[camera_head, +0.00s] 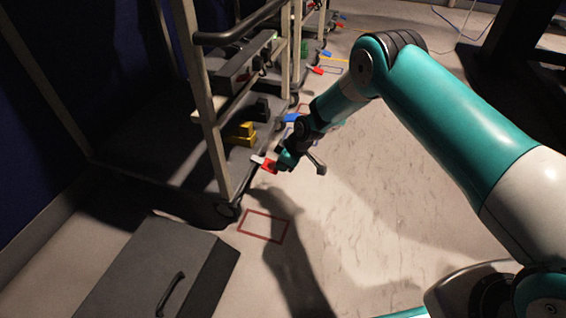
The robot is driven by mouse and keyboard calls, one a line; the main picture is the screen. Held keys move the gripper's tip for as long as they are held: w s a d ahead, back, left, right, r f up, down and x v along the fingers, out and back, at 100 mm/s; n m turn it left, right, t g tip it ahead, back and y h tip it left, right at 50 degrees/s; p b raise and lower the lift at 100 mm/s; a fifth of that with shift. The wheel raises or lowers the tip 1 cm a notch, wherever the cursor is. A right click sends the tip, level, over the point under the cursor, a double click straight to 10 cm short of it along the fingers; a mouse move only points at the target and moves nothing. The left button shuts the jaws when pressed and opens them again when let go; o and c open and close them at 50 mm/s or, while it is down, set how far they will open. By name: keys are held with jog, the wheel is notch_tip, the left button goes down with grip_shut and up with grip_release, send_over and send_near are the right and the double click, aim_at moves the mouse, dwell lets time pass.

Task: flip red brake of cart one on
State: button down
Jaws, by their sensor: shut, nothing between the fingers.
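The nearest cart (165,150) stands at the left with its grey deck and pale uprights. A red brake lever (269,166) with a white part beside it shows at the cart's right edge, low down. My gripper (281,164) is at the red lever, with its tip touching or very close to it; I cannot tell which. The gripper is shut and holds nothing. It partly hides the lever, so the lever's exact angle is unclear. A blue lever (291,117) shows farther back, behind my wrist.
A dark grey box with a handle (150,270) stands at the front left. A red floor outline (263,225) lies beside the cart's front wheel. Yellow blocks (240,134) sit on the deck. More carts stand behind.

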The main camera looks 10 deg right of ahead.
dwell(0.4)
jog(key=s+d+f+p+v, duration=0.1)
jog(key=d+p+v, duration=0.1)
jog(key=p+v, duration=0.7)
jog(key=v, duration=0.4)
jog(key=shift+d, duration=0.3)
jog(key=shift+s, duration=0.15)
